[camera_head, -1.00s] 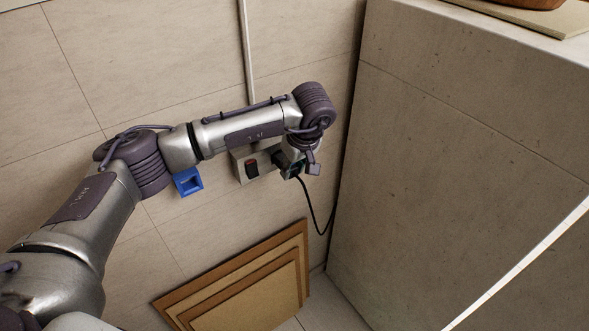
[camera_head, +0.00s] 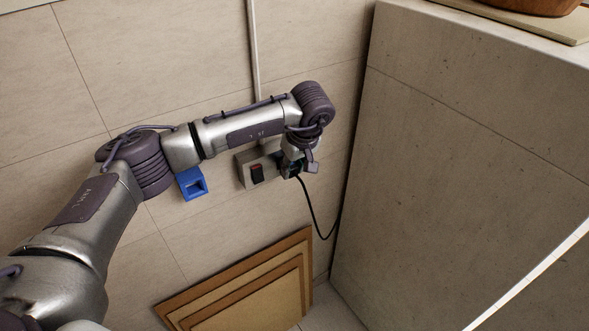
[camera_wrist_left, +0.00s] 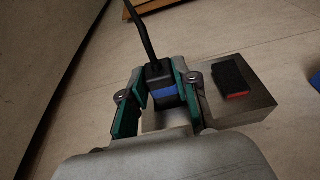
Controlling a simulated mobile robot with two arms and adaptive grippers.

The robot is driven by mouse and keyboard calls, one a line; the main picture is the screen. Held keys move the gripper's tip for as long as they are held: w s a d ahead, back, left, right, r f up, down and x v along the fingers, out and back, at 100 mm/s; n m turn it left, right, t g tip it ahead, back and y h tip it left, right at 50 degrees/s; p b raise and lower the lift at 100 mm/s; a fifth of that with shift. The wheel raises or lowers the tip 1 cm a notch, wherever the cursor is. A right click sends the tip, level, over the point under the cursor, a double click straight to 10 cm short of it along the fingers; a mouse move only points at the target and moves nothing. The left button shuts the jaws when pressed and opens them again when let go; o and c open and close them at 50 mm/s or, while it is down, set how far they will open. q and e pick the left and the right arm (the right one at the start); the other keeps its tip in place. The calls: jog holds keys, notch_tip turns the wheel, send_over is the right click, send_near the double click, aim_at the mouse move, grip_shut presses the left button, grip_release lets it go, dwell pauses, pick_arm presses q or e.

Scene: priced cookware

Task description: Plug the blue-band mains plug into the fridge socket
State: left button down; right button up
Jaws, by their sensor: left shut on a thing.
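My left gripper (camera_wrist_left: 155,95) is shut on the blue-band mains plug (camera_wrist_left: 158,72), a black plug with a blue band, its cord rising away from it in the left wrist view. In the head view my left gripper (camera_head: 295,166) is at the right part of the grey socket box (camera_head: 246,171) on the wall. The box also shows in the left wrist view (camera_wrist_left: 250,95), with a black and red switch (camera_wrist_left: 231,78). The plug is close to the box; the socket face and the plug's pins are hidden, so I cannot tell how far in it is. My right gripper is not in view.
A blue holder (camera_head: 192,184) is on the wall left of the box. Framed boards (camera_head: 240,290) lean on the wall below. A large stone-like block (camera_head: 460,170) stands at the right. The black cord (camera_head: 314,215) hangs towards it. A white conduit (camera_head: 254,50) runs above.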

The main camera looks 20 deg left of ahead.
pick_arm(q)
jog(key=shift+w+a, duration=0.25)
jog(key=shift+a, duration=0.1)
jog(key=c, duration=0.8)
grip_release()
jog(key=v, duration=1.2)
